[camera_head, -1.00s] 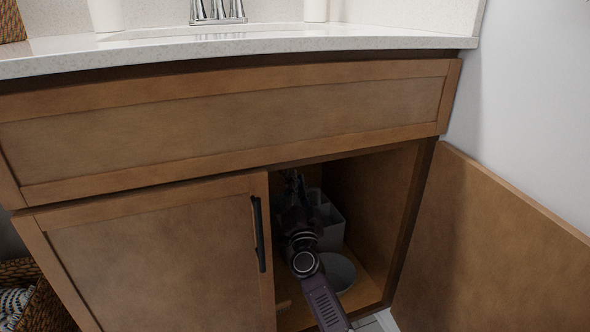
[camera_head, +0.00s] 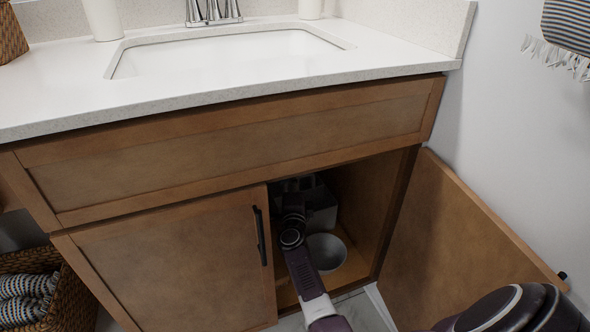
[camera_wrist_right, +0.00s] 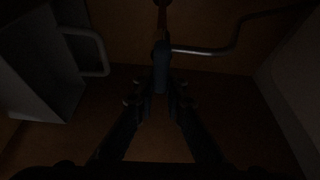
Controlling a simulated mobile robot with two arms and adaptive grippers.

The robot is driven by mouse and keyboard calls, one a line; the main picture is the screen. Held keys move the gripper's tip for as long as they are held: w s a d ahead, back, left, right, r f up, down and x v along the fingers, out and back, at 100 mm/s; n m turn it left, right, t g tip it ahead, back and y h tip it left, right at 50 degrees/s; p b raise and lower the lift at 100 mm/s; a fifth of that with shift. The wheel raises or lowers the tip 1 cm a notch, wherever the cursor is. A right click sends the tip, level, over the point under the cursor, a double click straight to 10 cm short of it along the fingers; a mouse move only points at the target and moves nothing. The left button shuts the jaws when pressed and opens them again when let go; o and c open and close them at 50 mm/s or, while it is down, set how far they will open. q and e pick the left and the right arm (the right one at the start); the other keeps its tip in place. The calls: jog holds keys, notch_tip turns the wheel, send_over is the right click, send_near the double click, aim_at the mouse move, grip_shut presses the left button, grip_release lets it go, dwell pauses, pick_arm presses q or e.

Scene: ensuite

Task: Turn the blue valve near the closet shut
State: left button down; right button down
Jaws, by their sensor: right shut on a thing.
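The blue valve (camera_wrist_right: 161,68) shows in the dark right wrist view, with its long handle pointing toward my gripper. A thin pipe (camera_wrist_right: 205,50) runs off to the right from beside it. My right gripper (camera_wrist_right: 160,102) is shut on the valve, one finger on each side of the handle. In the head view my right arm reaches into the open cabinet under the sink, and the valve cannot be made out there. My left gripper is in neither view.
The right cabinet door (camera_head: 465,235) stands open and the left door (camera_head: 175,265) is closed. Inside are a grey bowl (camera_head: 327,252) and a pale organizer (camera_head: 321,207). A wicker basket (camera_head: 62,305) is at lower left. The white sink (camera_head: 225,52) is above.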

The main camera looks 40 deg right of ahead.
jog(key=shift+f+m+p, duration=0.1)
jog(key=shift+m+p, duration=0.2)
jog(key=shift+m, duration=0.1)
jog(key=c, duration=2)
grip_release()
jog(key=shift+o, duration=0.2)
